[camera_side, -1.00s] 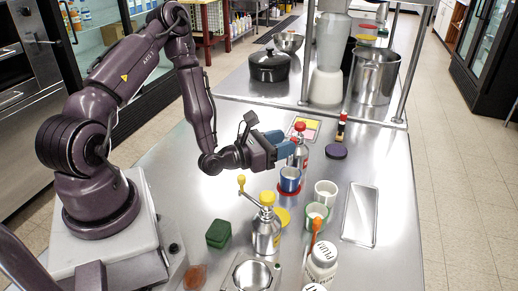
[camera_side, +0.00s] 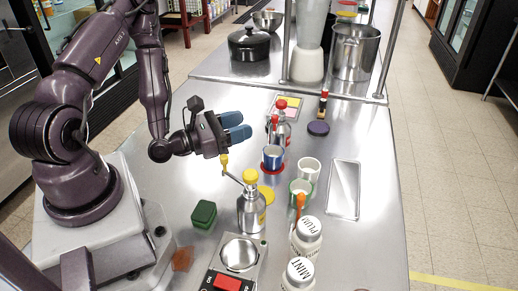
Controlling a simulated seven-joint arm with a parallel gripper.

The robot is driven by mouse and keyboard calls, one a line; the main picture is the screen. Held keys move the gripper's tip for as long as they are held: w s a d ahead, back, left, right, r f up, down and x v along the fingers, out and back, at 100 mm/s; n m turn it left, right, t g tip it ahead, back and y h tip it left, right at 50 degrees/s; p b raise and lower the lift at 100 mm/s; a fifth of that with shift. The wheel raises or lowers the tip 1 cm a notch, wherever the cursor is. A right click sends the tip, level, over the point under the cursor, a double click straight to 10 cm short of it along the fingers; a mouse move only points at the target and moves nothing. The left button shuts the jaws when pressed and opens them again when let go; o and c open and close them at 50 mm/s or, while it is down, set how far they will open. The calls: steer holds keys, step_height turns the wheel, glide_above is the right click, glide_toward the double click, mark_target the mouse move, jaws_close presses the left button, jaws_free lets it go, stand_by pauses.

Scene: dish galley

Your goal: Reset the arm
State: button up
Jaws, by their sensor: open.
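My gripper (camera_side: 236,126), with two blue fingertips, hangs above the steel counter left of the middle. Its jaws are open with nothing seen between them. The fingers point right, towards a red-capped bottle (camera_side: 283,128), and are apart from it. A blue cup (camera_side: 273,153) on a red base stands below and to the right of the fingertips. A steel bottle with a yellow cap and spout (camera_side: 251,209) stands below the gripper in the picture. My arm is bent, with the elbow high at the upper left.
White cups (camera_side: 308,169), a metal tray (camera_side: 344,190) and jars labelled PLUM (camera_side: 307,236) and MINT (camera_side: 299,275) stand to the right. A shelf with a black pot (camera_side: 249,45) is behind.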

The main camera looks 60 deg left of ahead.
steer(key=s+d+r+m+g+h, duration=0.1)
steer(key=d+r+m+g+h, duration=0.6)
steer(key=d+r+m+h, duration=0.5)
steer(key=s+d+m+g+h, duration=0.1)
steer(key=s+d+m+g, duration=0.2)
steer(key=s+m+g, duration=0.6)
steer(key=s+a+r+m+t+y, duration=0.2)
steer(key=a+r+m+y, duration=0.6)
steer(key=m+y, duration=0.5)
steer(key=shift+s+a+r+t+y, duration=0.25)
steer(key=shift+t+y, duration=0.25)
steer(key=shift+y, duration=0.3)
